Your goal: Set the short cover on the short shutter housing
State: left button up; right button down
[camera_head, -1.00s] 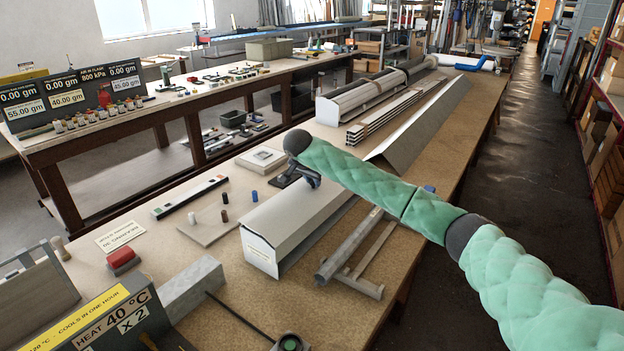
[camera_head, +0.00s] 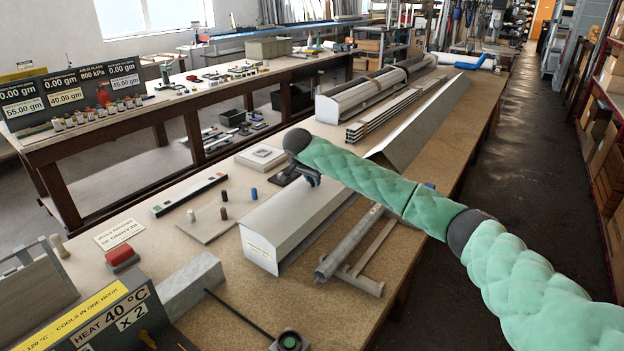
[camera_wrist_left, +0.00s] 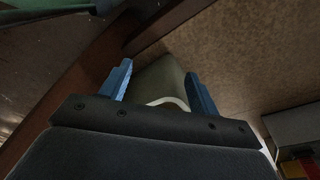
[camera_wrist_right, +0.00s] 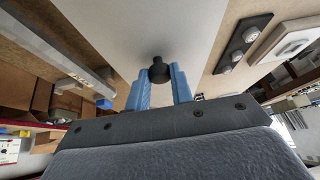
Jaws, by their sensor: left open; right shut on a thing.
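The short shutter housing (camera_head: 259,250) lies on the near wooden bench, its labelled white end facing me. A long pale cover (camera_head: 290,215) lies along its top; I cannot tell whether it is fully seated. My right gripper (camera_head: 312,180) is over the far part of the cover. In the right wrist view, my right gripper (camera_wrist_right: 158,80) is shut on a black knob (camera_wrist_right: 158,70) that stands on the pale cover surface (camera_wrist_right: 165,28). My left gripper (camera_wrist_left: 160,88) is open, seen only in its wrist view, with a grey-green rounded thing (camera_wrist_left: 160,80) between its fingers, not clearly identifiable.
A metal tube frame (camera_head: 350,245) lies right of the housing. A tilted sheet profile (camera_head: 420,120), stacked strips (camera_head: 385,118) and a longer shutter box (camera_head: 355,95) lie farther back. A red button block (camera_head: 121,257) and a grey block (camera_head: 190,285) are at left.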

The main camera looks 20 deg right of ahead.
jog(key=shift+d+f, duration=0.1)
jog(key=c, duration=1.1)
grip_release()
jog(key=shift+f, duration=0.1)
jog(key=shift+c, duration=0.2)
pick_arm(q)
notch_tip(320, 180, up, 11)
jog(key=w+d+b, duration=0.2)
jog(key=b, duration=0.1)
jog(key=shift+w+d+g, duration=0.15)
jog(key=shift+d+g, duration=0.1)
jog(key=shift+g, duration=0.05)
pick_arm(e)
jog(key=v, duration=0.7)
jog(key=shift+r, duration=0.35)
jog(key=shift+s, duration=0.1)
